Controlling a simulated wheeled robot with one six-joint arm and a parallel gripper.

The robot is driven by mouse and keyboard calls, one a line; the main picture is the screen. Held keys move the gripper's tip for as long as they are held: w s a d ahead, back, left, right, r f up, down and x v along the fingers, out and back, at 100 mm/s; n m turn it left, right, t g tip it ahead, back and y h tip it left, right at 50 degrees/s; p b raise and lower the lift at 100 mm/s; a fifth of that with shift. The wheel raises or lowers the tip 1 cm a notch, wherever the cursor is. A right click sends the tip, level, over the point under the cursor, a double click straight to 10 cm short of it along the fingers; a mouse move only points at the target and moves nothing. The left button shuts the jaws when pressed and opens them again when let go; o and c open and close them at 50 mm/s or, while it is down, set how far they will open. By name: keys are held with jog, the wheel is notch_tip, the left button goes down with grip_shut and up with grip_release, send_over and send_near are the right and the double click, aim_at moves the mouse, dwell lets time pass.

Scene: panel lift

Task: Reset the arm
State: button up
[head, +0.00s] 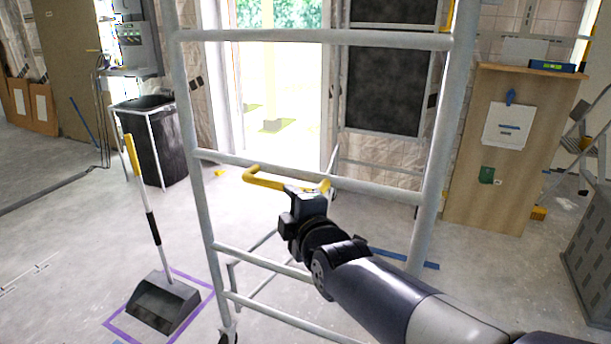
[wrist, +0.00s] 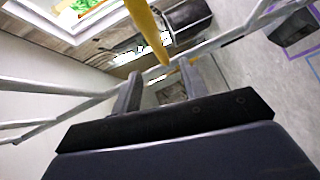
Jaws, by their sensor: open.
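My arm reaches in from the lower right of the head view, with my gripper (head: 308,192) in front of a pale metal frame (head: 300,37) with rungs. In the wrist view my gripper (wrist: 160,88) is open, its two grey fingers apart with nothing clamped between them. A yellow bent bar (head: 265,182) is just beyond the gripper, near a middle rung. In the wrist view the yellow bar (wrist: 147,30) runs down towards the gap between the fingers. I cannot tell whether it touches them. The fingertips are hard to make out in the head view.
A dark bin (head: 152,145) stands at left, with a long-handled dustpan (head: 163,302) on the floor inside purple tape. A wooden cabinet (head: 505,140) with a level on top stands at right. A bright doorway is behind the frame. Open floor lies at left.

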aim_at(278, 188)
jog(key=b+x, duration=0.1)
jog(key=x, duration=0.9)
jog(key=shift+w, duration=0.45)
jog(key=shift+s, duration=0.1)
